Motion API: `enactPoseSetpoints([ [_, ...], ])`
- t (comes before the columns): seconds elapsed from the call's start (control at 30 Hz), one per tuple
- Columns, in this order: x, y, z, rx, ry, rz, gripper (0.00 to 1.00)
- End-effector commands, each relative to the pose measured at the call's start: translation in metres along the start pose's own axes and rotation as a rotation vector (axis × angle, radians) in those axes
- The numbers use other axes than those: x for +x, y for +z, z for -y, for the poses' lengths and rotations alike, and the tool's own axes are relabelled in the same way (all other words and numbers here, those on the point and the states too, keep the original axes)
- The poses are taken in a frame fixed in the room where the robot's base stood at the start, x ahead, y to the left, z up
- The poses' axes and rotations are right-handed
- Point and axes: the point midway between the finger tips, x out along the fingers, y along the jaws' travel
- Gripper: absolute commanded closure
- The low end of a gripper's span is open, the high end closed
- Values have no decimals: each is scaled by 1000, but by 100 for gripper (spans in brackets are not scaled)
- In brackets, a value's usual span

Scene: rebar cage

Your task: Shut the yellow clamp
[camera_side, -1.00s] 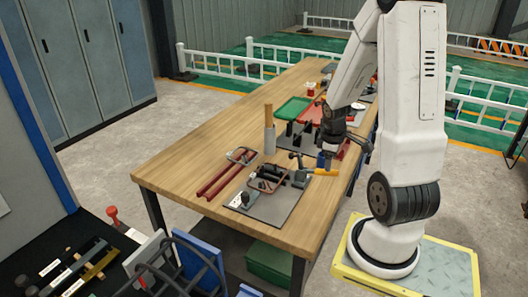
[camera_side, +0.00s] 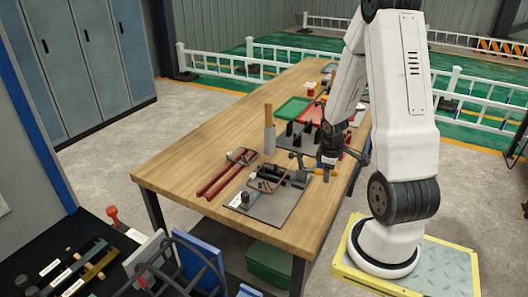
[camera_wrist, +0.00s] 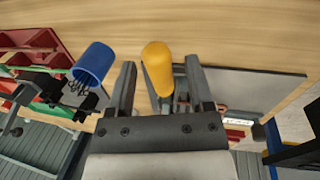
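The yellow clamp handle (camera_wrist: 157,66) stands between my two gripper fingers in the wrist view. The rest of its clamp is mostly hidden behind my gripper. In the side view the yellow handle (camera_side: 317,171) shows just below my gripper (camera_side: 328,168), at the far right end of the grey plate. In the wrist view my gripper (camera_wrist: 160,72) is open, with one finger on each side of the handle and visible gaps to both. I cannot tell how far the clamp stands open.
A blue cup (camera_wrist: 94,62) stands close to my left finger in the wrist view. A grey plate (camera_side: 270,213) carries dark clamp parts. Red bars (camera_side: 222,178), a grey holder with a wooden stick (camera_side: 269,138) and a green tray (camera_side: 293,109) lie around. The table's near left is clear.

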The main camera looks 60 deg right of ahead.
Motion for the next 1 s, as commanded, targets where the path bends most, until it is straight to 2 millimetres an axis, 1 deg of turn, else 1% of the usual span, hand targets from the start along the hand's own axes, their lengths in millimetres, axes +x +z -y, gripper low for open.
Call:
enactPoseSetpoints([
  [0.03,0,0,0,0,0,0,46],
  [0.07,0,0,0,0,0,0,55],
  [0.1,0,0,0,0,0,0,68],
  [0.17,0,0,0,0,0,0,87],
  [0.2,0,0,0,0,0,0,100],
  [1.0,0,0,0,-1,0,1,100],
])
